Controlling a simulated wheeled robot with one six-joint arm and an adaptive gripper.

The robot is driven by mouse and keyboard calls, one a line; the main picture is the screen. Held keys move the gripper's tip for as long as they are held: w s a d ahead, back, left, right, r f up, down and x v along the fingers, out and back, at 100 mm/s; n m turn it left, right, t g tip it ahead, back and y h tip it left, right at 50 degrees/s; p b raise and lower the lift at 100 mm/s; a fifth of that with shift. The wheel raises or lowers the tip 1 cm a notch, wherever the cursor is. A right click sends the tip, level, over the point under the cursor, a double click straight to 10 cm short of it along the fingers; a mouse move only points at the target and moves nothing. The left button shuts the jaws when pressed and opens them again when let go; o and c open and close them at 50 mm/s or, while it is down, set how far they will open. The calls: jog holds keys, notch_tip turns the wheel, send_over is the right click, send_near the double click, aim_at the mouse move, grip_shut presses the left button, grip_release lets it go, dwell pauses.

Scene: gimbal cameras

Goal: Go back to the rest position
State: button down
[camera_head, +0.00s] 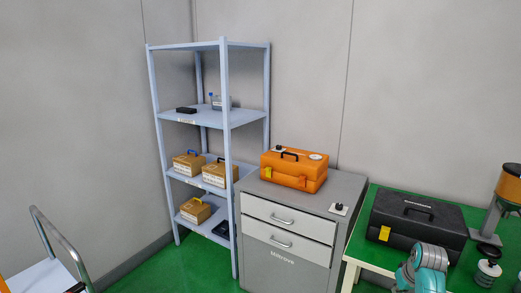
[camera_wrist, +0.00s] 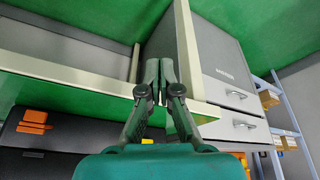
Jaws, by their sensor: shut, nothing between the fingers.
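My gripper (camera_wrist: 161,75) is shut and empty in the wrist view, its green and black fingers together in front of the green table's pale edge. Part of my teal arm (camera_head: 424,268) shows at the lower right of the head view, in front of the green table (camera_head: 372,250). The gripper itself cannot be made out in the head view.
A black case (camera_head: 415,222) lies on the table, near an orange-topped device (camera_head: 508,188). A grey drawer cabinet (camera_head: 284,262) carries an orange case (camera_head: 294,169). A shelf rack (camera_head: 228,120) holds several boxes. A trolley (camera_head: 45,275) stands lower left. Green floor shows between trolley and cabinet.

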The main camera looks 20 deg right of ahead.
jog(key=s+a+f+t, duration=0.1)
jog(key=s+a+f, duration=0.2)
jog(key=a+f, duration=0.35)
jog(key=s+a+f+n+t+h, duration=0.15)
jog(key=s+a+f, duration=0.25)
jog(key=a, duration=0.5)
jog(key=s+a+f+m+t, duration=0.1)
jog(key=s+a+f+t, duration=0.15)
jog(key=a+f, duration=0.45)
jog(key=s+a+r+n+t, duration=0.1)
jog(key=s+a+r+t, duration=0.15)
jog(key=s+a, duration=1)
jog(key=s+a+r+n+t+y, duration=0.1)
jog(key=s+a+r+t, duration=0.1)
jog(key=s+r, duration=0.7)
jog(key=s+a+r+n+t+y, duration=0.1)
jog(key=s+a+r, duration=0.4)
jog(key=s+r, duration=0.5)
notch_tip(320, 180, up, 3)
jog(key=shift+a+f+t+y, duration=0.1)
jog(key=shift+a+t+y, duration=0.1)
jog(key=shift+t+y, duration=0.25)
